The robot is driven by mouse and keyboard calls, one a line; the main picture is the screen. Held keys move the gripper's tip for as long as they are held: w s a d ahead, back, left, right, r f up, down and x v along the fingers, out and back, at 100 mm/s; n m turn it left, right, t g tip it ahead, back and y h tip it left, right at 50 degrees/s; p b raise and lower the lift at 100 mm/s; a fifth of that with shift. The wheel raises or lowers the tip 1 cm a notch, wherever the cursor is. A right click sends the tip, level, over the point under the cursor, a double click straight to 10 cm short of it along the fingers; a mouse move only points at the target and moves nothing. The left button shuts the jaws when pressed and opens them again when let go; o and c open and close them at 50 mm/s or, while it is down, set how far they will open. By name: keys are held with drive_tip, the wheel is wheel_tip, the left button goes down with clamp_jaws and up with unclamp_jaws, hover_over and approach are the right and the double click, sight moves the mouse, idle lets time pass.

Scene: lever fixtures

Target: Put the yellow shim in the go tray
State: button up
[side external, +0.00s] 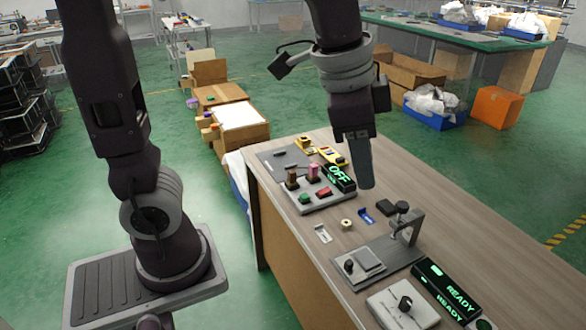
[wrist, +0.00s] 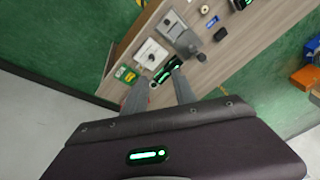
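My gripper (side external: 361,182) hangs high above the table, pointing down. In the wrist view its two grey fingers (wrist: 160,92) stand apart with nothing clearly between them. A green tray-like piece with a yellow patch (wrist: 126,74) lies near the table's end. I cannot tell if the yellow is a shim or a marking, or if this is the go tray. No yellow shim can be made out for certain.
A lever fixture (side external: 403,226), a knob box (side external: 404,305) and a READY display (side external: 446,289) stand at the near end. A blue part (side external: 366,215), a cream ring (side external: 346,224) and a pale plate (side external: 323,234) lie mid-table. An OFF display (side external: 339,177) and yellow tools (side external: 332,156) are farther back.

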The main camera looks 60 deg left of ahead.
drive_tip(key=s+a+n+t, duration=0.1)
drive_tip(key=s+a+n, duration=0.2)
drive_tip(key=s, duration=0.4)
drive_tip(key=s+a+f+n+t, duration=0.1)
drive_tip(key=s+a+n, duration=0.2)
drive_tip(key=s, duration=0.4)
drive_tip(key=shift+a+f+n, duration=0.2)
drive_tip(key=shift+f+n, duration=0.1)
drive_tip(key=shift+n, duration=0.2)
